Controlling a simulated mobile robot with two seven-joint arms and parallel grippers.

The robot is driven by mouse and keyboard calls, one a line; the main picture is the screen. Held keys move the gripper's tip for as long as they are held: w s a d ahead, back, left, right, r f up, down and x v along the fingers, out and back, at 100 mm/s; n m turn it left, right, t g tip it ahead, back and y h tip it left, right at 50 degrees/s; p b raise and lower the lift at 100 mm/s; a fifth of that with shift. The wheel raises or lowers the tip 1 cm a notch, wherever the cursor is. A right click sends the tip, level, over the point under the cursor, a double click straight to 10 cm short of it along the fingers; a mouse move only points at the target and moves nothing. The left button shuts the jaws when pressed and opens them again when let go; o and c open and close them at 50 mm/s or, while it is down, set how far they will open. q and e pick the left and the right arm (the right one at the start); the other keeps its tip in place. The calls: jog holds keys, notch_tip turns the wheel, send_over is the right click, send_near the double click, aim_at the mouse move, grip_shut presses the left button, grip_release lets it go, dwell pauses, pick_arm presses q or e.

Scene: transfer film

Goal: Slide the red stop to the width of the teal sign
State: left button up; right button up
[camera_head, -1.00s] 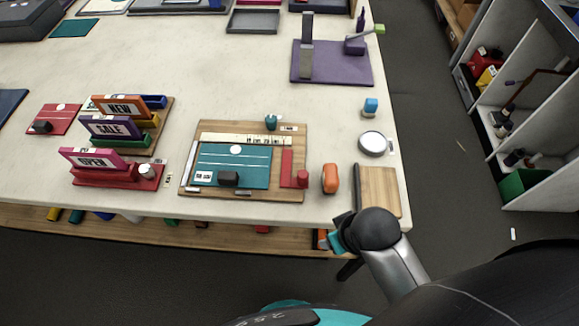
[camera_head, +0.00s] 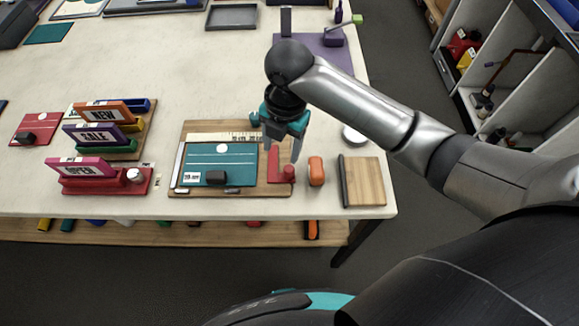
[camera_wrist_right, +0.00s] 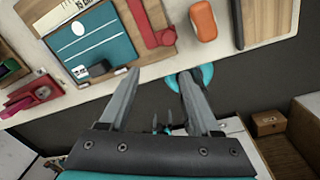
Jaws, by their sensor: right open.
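The teal sign (camera_head: 238,160) lies flat on a wooden board (camera_head: 190,129), with a black block on its lower edge. The red stop (camera_head: 273,163), a bar with a round red knob (camera_head: 289,173), lies right of the sign, a narrow wood strip between them. The right wrist view also shows the sign (camera_wrist_right: 105,42) and the stop (camera_wrist_right: 142,20). My right gripper (camera_head: 283,152) is open and empty, pointing down above the stop, partly covering it. In the wrist view its fingertips (camera_wrist_right: 158,74) appear below the knob, apart from it. My left gripper is out of view.
An orange rounded object (camera_head: 316,171) stands just right of the board, then a wooden block with a dark edge (camera_head: 365,182). Sign holders (camera_head: 95,175) stand at left. A purple mat (camera_head: 325,50) lies behind my arm. The table's front edge is close.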

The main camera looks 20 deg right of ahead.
aim_at(289, 168)
jog(key=f, duration=0.4)
jog(key=d+f+n, duration=0.1)
jog(key=f, duration=0.4)
jog(key=w+d+f+n+b, duration=0.1)
jog(key=f, duration=0.3)
jog(key=shift+w+f+h, duration=0.1)
jog(key=shift+f+h, duration=0.05)
jog(key=shift+h, duration=0.25)
jog(key=shift+c, duration=0.3)
grip_shut()
dwell(0.8)
